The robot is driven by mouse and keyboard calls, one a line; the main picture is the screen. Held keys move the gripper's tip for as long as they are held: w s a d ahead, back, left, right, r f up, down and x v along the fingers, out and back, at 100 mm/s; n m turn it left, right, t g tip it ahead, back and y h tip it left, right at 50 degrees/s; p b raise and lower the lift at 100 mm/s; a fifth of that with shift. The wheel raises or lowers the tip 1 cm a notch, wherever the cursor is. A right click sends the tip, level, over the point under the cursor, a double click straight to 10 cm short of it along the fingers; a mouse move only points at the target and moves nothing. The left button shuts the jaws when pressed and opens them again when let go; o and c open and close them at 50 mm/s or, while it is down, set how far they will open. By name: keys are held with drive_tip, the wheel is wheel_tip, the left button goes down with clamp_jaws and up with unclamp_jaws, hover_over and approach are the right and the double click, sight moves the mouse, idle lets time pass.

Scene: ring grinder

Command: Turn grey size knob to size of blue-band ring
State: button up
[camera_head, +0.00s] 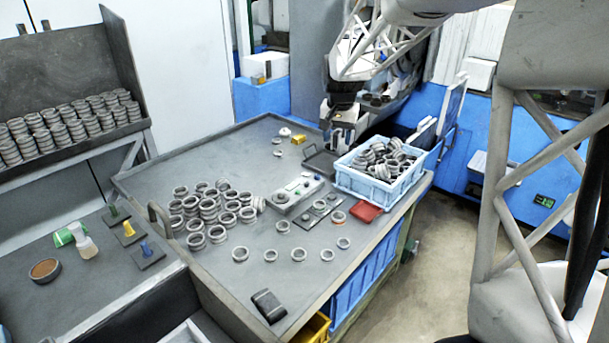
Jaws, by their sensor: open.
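A pale control box (298,194) lies on the table, with a dark grey round knob (281,197) at its left end and small buttons further right. The knob's marks are too small to read. Another ring (299,254) looks plain grey. I cannot make out which ring has a blue band. My gripper (343,143) hangs over the back of the table, behind and right of the box and apart from the knob. It is open, and its fingertips are small and dark here.
A light blue crate (376,188) full of rings stands right of the box, near my gripper. Stacked rings (190,205) crowd the box's left side. A dark plate (320,207) and a red pad (366,211) lie nearby. The table (170,160) is bare at back left.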

drive_tip(key=w+a+f+m, duration=0.1)
drive_tip(key=w+f, duration=0.5)
drive_tip(key=w, duration=0.3)
drive_tip(key=w+a+f, duration=0.2)
drive_tip(key=w+f, duration=0.4)
drive_tip(key=w, duration=0.3)
drive_tip(key=m+g, duration=0.1)
drive_tip(key=m, duration=0.1)
hover_over(307, 182)
wheel_tip(307, 182, down, 16)
drive_tip(key=shift+f, duration=0.2)
drive_tip(key=shift+w+f, duration=0.1)
drive_tip(key=shift+f, duration=0.15)
drive_tip(key=shift+f, duration=0.15)
drive_tip(key=shift+f, duration=3.8)
drive_tip(key=c, duration=0.9)
